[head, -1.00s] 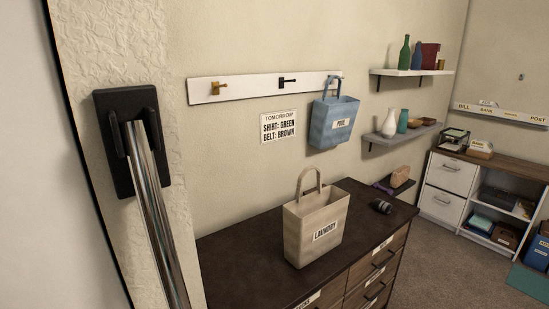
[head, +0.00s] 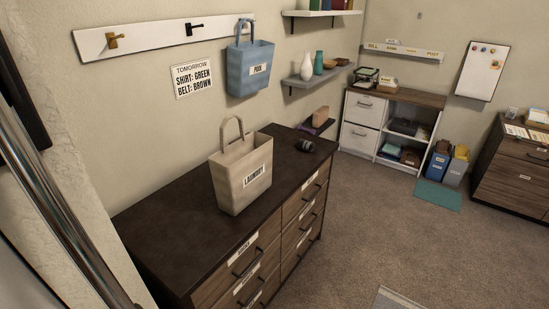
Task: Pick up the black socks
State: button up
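A small dark rolled bundle (head: 305,145), which looks like the black socks, lies on top of the dark brown dresser (head: 165,205) near its far right end. It shows whole but small, with a greyish end. It is beyond and to the right of the beige laundry bag (head: 242,178), apart from it. My gripper is not in view.
A blue bag (head: 248,68) hangs from the white hook rail (head: 150,38) above the dresser. A grey shelf (head: 322,73) holds vases. A shiny metal bar (head: 55,200) is close at the left. Carpeted floor (head: 370,230) right of the dresser is mostly clear.

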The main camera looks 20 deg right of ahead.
aim_at(303, 144)
jog(key=i+l+z, duration=0.35)
jog(key=i+l, duration=0.15)
jog(key=i+l+z, duration=0.55)
jog(key=i+z, duration=0.15)
jog(key=i, duration=0.4)
